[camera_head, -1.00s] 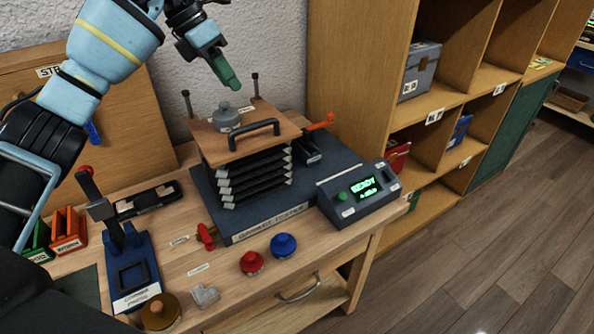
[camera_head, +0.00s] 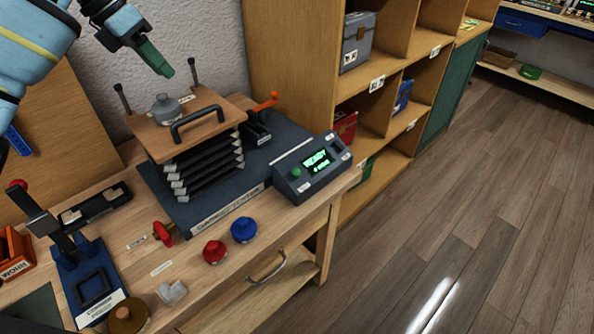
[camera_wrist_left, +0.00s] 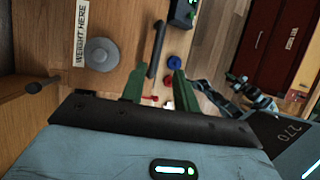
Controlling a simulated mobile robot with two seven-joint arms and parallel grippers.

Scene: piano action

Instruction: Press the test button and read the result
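The dark tester console (camera_head: 290,190) stands at the right end of the dark blue base on the bench. Its round green button (camera_head: 296,173) sits left of its screen (camera_head: 318,161), which shows "READY" in green above a smaller line I cannot read surely. My left gripper (camera_head: 157,60) hangs above and behind the wooden plate with the grey weight, well apart from the console. In the left wrist view its two green fingers (camera_wrist_left: 158,86) are spread with nothing between them. Small light-blue and black arm parts show at right there; I cannot make out my right gripper.
The wooden plate (camera_head: 158,139) with a grey weight (camera_head: 165,108) and black handle tops a bellows stack left of the console. An orange lever (camera_head: 266,102) is behind. Red (camera_head: 214,252) and blue (camera_head: 244,230) knobbed pieces lie in front. Shelves (camera_head: 290,60) stand to the right.

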